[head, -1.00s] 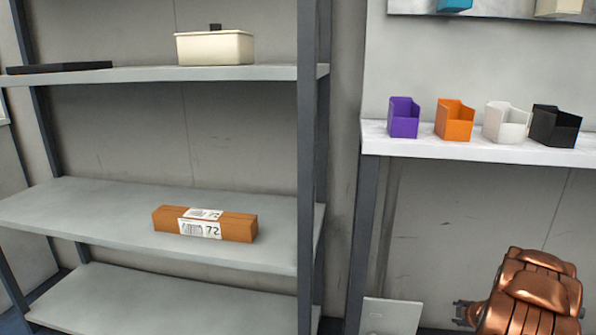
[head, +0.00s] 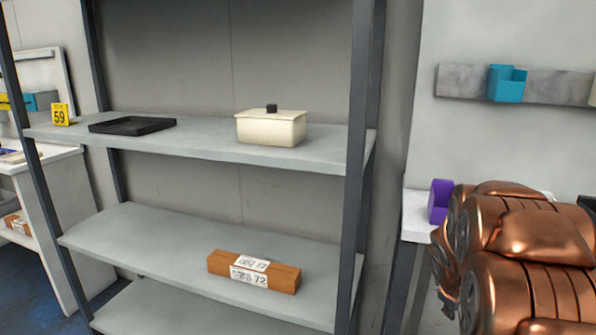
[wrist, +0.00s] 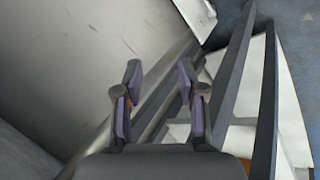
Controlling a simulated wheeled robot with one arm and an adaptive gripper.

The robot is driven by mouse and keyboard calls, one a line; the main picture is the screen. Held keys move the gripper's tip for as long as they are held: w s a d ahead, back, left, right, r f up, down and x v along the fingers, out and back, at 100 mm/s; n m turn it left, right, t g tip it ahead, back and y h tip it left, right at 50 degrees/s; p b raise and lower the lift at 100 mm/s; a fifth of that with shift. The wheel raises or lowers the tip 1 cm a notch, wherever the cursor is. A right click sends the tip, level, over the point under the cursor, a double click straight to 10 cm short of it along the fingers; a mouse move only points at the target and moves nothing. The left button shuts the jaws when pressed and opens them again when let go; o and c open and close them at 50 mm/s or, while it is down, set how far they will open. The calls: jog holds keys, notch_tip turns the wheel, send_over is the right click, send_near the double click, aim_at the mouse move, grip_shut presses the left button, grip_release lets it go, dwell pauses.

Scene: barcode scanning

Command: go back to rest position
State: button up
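My copper-coloured arm (head: 520,245) fills the lower right of the head view. My gripper is hidden there, behind or below the arm links. In the wrist view my gripper (wrist: 158,98) shows two purple-padded fingers spread apart with nothing between them. Beyond the fingers are a grey wall and metal bars. No object touches the fingers.
A grey shelving unit (head: 359,150) stands left of my arm. It holds an orange-brown box with labels (head: 215,263), a cream lidded box (head: 270,130) and a black tray (head: 132,125). A purple bin (head: 439,202) stands on a white shelf beside my arm.

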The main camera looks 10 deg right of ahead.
jog(key=s+a+r+m+g+y+p, duration=0.1)
jog(key=s+a+r+p, duration=0.5)
jog(key=a, duration=0.4)
jog(key=s+a+r+m+g+y+p, duration=0.15)
jog(key=s+a+r+p, duration=0.25)
jog(key=a+r, duration=0.5)
jog(key=s+a+r+g+y+p, duration=0.1)
jog(key=s+a+r+p, duration=0.2)
jog(key=s+a, duration=0.4)
jog(key=s+a+r+g+y+p, duration=0.1)
jog(key=s+a+r+p, duration=0.3)
jog(key=s+a, duration=0.4)
jog(key=shift+r+m+y, duration=0.35)
jog(key=shift+r+y, duration=0.1)
jog(key=shift+r, duration=0.1)
jog(key=shift+o, duration=0.2)
jog(key=shift+s, duration=0.1)
